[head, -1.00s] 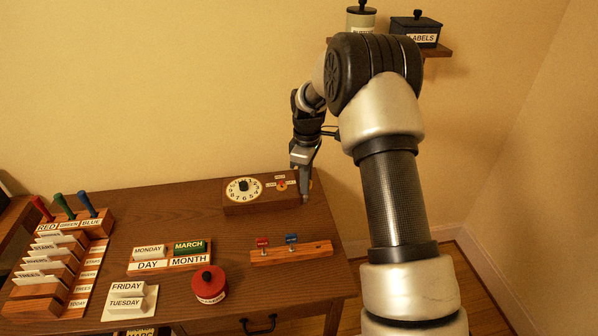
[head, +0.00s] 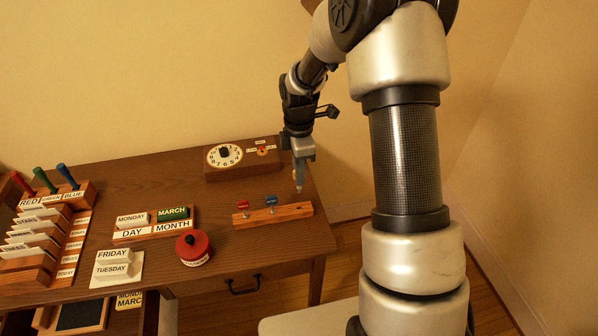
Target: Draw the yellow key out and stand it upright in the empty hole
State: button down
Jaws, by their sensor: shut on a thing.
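My gripper (head: 299,184) points down over the right end of the wooden key rack (head: 297,211) and is shut on the yellow key (head: 299,190). Only a small yellowish bit of the key shows below the fingertips; the rest is hidden. A red key (head: 243,205) and a blue key (head: 271,200) stand upright in the left and middle of the rack. I cannot make out the empty hole under the gripper, nor whether the key touches the rack. The wooden box (head: 226,173) behind has a clock dial and a small round orange-red plate (head: 263,150).
A red round pot (head: 194,247), the day and month block (head: 154,232) and a pale card holder (head: 120,272) stand left of the rack. A card rack (head: 75,235) with coloured-handled tools is at far left. The desk's right edge is close to the rack.

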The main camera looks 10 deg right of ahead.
aim_at(299, 188)
jog(key=shift+f+b, duration=1.5)
jog(key=shift+f, duration=1.1)
jog(key=shift+f+b, duration=0.8)
jog(key=shift+f, duration=0.95)
jog(key=c, duration=1.4)
grip_release()
jog(key=shift+o, duration=0.2)
jog(key=shift+r, duration=0.2)
jog(key=shift+r+p, duration=3)
jog(key=shift+r, duration=0.9)
